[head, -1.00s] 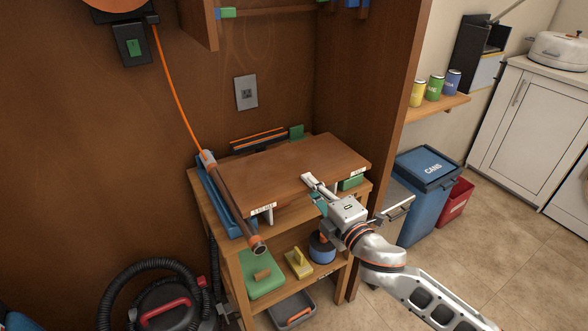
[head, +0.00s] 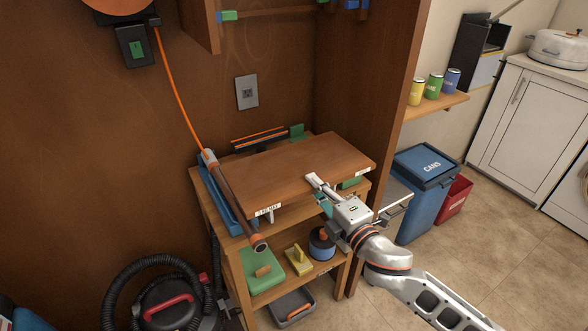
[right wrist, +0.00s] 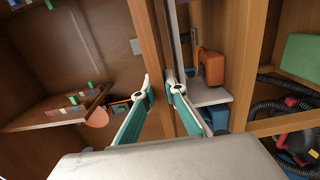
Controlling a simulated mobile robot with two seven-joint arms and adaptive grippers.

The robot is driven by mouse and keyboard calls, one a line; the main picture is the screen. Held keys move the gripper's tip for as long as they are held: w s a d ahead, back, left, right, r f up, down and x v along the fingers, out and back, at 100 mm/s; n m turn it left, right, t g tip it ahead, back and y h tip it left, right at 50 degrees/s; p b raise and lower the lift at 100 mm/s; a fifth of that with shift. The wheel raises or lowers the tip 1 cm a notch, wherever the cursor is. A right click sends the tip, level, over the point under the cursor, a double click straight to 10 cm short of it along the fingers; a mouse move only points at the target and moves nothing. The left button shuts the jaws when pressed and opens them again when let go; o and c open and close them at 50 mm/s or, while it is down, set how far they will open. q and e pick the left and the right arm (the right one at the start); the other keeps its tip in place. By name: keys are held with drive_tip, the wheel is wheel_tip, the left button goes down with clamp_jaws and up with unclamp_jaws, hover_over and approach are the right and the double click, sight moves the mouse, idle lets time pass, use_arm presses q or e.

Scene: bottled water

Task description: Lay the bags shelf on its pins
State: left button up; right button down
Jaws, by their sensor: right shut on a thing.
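The bags shelf is a brown wooden board (head: 290,172) with white labels on its front edge, over the top of a wooden rack (head: 232,243). My right gripper (head: 318,187) is shut on the board's front edge, right of its middle. In the right wrist view, its two fingers (right wrist: 161,92) close from both sides on the brown board (right wrist: 160,58). A small pale upright piece (head: 270,215) shows under the board's front left part; I cannot tell if it is a pin or if they touch. Other pins are hidden. My left gripper is not in view.
A grey-brown tube (head: 228,195) with an orange cord leans close to the board's left end, by a blue tray (head: 214,197). A brown side panel (head: 370,90) rises at the right. A green case (head: 262,268) lies below.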

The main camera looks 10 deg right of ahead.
drive_tip(key=v, duration=1)
idle(0.7)
drive_tip(key=shift+r, duration=0.1)
drive_tip(key=s+d+m+t+h, duration=0.1)
drive_tip(key=s+d+m+h, duration=0.2)
drive_tip(key=s+d+h, duration=0.1)
drive_tip(key=shift+d+m+h, duration=0.4)
drive_tip(key=shift+d+h, duration=0.45)
drive_tip(key=shift+h, duration=0.05)
